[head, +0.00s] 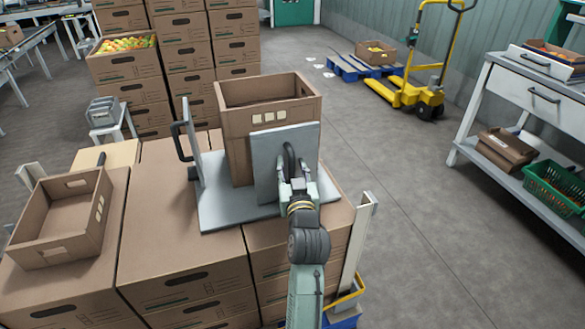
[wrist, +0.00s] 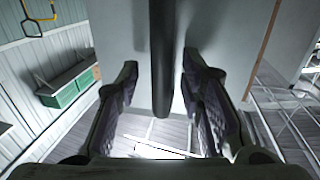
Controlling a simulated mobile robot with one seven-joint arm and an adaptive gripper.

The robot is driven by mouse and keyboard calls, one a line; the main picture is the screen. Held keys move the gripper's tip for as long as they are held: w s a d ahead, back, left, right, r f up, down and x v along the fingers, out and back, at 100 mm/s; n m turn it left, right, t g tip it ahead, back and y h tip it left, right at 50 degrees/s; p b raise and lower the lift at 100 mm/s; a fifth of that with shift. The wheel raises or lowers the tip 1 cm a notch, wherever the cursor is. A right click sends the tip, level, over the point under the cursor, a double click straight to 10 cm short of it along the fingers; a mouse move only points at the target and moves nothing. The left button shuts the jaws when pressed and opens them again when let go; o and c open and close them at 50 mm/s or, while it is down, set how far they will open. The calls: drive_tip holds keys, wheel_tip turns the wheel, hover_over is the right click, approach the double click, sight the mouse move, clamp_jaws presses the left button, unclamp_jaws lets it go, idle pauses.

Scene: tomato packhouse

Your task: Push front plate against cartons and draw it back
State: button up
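The front plate (head: 272,165) is a grey upright panel with a dark handle (head: 291,160) on its near face. It stands close against the near side of a brown open carton (head: 238,125); whether they touch is hidden. The carton rests on a flat grey base (head: 215,212). Another upright grey plate (head: 196,150) with a black handle stands left of the carton. My gripper (head: 298,185) is at the front plate's handle. In the wrist view, the fingers (wrist: 160,85) stand apart on either side of the black handle bar (wrist: 162,50), with gaps visible.
The base lies on large stacked cartons (head: 165,250). An empty shallow carton (head: 65,215) sits on the left. A white corner post (head: 357,240) rises just right of my arm. Tall carton stacks stand behind. The floor on the right is clear up to a workbench (head: 530,85).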

drive_tip(key=shift+s, duration=0.15)
drive_tip(key=s, duration=0.7)
drive_tip(key=shift+d, duration=0.45)
drive_tip(key=shift+s, duration=0.1)
